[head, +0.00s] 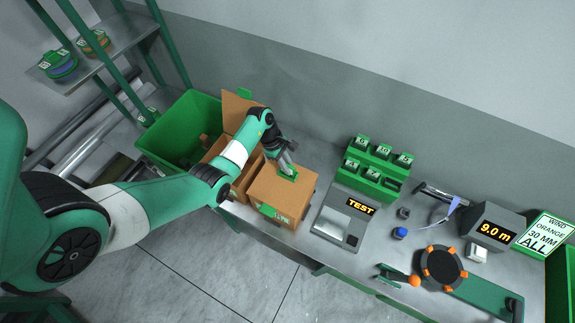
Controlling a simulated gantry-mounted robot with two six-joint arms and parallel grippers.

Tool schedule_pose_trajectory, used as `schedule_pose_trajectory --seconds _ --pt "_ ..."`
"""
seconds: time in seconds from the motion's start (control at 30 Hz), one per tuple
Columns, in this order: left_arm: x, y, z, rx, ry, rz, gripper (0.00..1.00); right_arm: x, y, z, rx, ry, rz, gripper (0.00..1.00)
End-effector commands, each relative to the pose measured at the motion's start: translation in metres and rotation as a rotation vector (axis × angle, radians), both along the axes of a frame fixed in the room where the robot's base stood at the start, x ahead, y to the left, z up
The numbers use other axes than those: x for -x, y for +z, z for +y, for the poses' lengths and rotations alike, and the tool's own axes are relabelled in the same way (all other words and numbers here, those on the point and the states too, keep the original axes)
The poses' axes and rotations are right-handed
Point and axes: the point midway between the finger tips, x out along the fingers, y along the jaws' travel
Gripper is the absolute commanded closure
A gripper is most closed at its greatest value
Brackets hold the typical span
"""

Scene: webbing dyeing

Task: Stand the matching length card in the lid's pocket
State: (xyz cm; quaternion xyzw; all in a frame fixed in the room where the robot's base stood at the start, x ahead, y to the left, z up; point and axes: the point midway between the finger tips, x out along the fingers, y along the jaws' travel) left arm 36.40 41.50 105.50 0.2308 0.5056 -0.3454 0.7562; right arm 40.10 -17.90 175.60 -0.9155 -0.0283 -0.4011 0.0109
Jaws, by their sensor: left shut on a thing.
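My left gripper (287,165) is pointed down over the top of a closed cardboard box (306,188), shut on a small card. Green shows at its fingertips, on the lid (268,180). I cannot tell card from pocket there, nor whether the card is seated. The green card rack (370,185) stands to the right of the box. Its back row holds three cards (383,150). Its front row shows two, with the right-hand slot empty. The card markings are too small to read surely. My right gripper is not in view.
An open carton and a green bin (165,140) stand left of the box. A TEST device (341,217) lies to its right. Farther right are a 9.0 m display (489,228), an orange-tipped winder (442,268) and a sign (545,236) reading WIND ORANGE 30 MM ALL.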

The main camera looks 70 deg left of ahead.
Motion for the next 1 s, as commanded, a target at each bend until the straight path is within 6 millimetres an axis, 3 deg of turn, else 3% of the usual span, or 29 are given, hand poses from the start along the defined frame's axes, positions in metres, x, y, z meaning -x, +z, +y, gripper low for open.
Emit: schedule_pose_trajectory --seconds 0.23,0.27,0.43,0.77,1.0 --pt "0.0 0.0 0.0 0.0 0.0 0.0 1.0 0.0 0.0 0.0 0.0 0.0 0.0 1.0" --pt "0.0 0.0 0.0 0.0 0.0 0.0 0.79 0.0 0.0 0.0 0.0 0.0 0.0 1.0" --pt "0.0 0.0 0.0 0.0 0.0 0.0 0.48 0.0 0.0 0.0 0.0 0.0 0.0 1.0" --pt "0.0 0.002 0.001 -0.001 0.0 -0.001 0.47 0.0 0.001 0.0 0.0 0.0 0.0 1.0" --pt "0.009 0.041 0.013 -0.004 0.002 -0.004 0.47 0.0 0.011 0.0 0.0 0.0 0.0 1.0"
